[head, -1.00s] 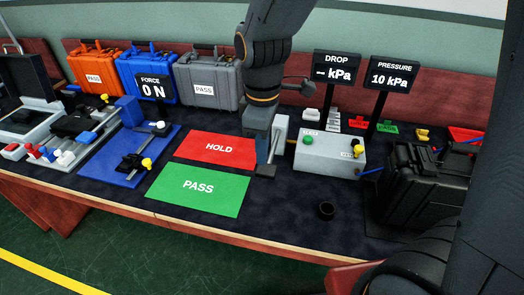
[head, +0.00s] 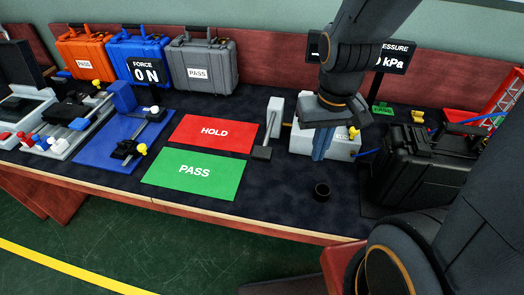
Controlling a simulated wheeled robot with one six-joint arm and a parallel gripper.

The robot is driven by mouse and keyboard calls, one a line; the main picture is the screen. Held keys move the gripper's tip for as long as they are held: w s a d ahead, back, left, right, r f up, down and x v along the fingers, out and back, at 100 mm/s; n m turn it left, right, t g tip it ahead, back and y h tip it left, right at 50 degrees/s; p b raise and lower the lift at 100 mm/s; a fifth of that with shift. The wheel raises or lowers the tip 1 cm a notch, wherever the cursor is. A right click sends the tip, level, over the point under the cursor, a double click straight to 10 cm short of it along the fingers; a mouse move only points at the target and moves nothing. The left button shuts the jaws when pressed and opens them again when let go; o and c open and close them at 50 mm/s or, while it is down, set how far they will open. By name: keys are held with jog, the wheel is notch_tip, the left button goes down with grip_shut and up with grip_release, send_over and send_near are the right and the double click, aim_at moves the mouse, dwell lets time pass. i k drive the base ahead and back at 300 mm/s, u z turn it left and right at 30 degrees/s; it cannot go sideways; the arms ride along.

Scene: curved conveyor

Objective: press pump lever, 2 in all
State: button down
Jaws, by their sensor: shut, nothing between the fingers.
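The pump is a pale grey upright block (head: 276,110) beside the control box. Its lever has a dark pad (head: 262,153) at its lower front end, low near the table, right of the red HOLD mat. My gripper (head: 321,154) is shut and empty, pointing down in front of the grey control box (head: 348,147). It hides most of that box, and the green button is not visible. The gripper is right of the lever and apart from it. The PRESSURE display (head: 397,57) is partly covered by my arm; only "0 kPa" reads. The DROP display is almost wholly hidden.
A black case (head: 425,165) is at the right. The red HOLD mat (head: 214,132) and green PASS mat (head: 195,174) lie flat at left. A FORCE display (head: 145,74) reads 0 N.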

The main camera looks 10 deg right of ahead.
aim_at(263, 153)
jog(key=u, duration=0.6)
jog(key=k, duration=0.5)
jog(key=u, duration=1)
